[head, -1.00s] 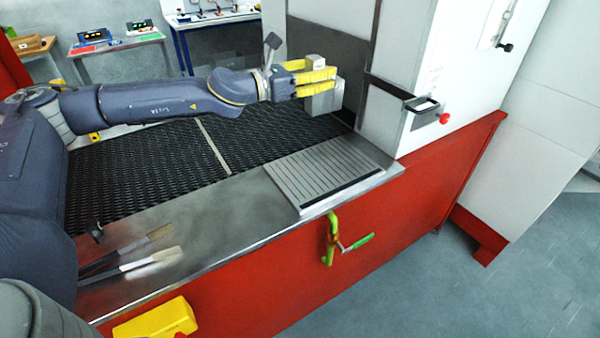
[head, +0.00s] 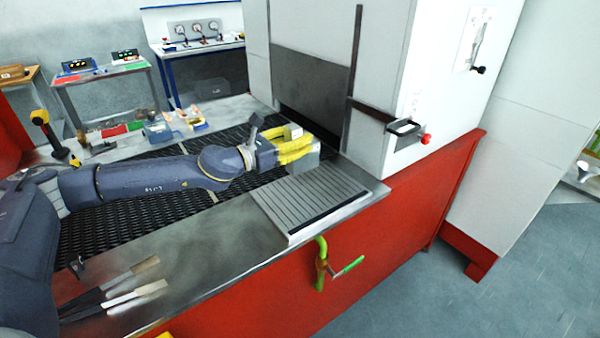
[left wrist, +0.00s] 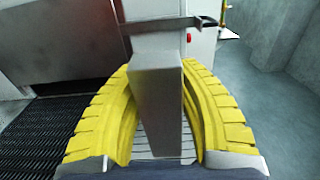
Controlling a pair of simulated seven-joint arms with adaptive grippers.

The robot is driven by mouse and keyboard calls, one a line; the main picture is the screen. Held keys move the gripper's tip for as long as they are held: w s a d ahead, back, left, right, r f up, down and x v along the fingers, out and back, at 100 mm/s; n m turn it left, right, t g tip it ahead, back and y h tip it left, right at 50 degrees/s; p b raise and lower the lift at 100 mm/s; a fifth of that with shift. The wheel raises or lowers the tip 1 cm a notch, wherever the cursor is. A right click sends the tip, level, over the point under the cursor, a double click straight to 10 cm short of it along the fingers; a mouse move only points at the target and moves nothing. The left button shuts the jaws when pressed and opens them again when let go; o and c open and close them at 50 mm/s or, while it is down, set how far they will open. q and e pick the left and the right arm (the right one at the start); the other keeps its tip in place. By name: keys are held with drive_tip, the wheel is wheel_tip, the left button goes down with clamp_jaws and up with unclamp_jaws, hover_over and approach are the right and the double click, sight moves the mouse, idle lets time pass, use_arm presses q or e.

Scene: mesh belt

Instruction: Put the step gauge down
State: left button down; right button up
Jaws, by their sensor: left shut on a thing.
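The step gauge (head: 301,166) is a grey metal block, wider at one end, held upright. My left gripper (head: 308,149) has yellow ribbed fingers shut around it, with part of it showing above and part below them. In the left wrist view the gauge (left wrist: 158,90) stands between the two fingers (left wrist: 154,75). The gauge is at the back edge of the slatted plate (head: 325,206). Slats show below it in the wrist view. I cannot tell whether its underside touches anything. My right gripper is not in view.
The black mesh belt (head: 130,222) runs under my left arm into the oven opening, below a dark shutter (head: 312,84). Brushes or scrapers (head: 135,295) lie on the front metal ledge. The slatted plate looks bare. A green-handled valve (head: 322,265) sticks out below it.

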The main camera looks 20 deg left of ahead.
sight(300, 171)
use_arm(q)
drive_tip(key=shift+f, duration=5.35)
drive_tip(key=shift+f, duration=0.15)
drive_tip(key=c, duration=1)
unclamp_jaws()
drive_tip(key=shift+f, duration=0.1)
drive_tip(key=v, duration=1.2)
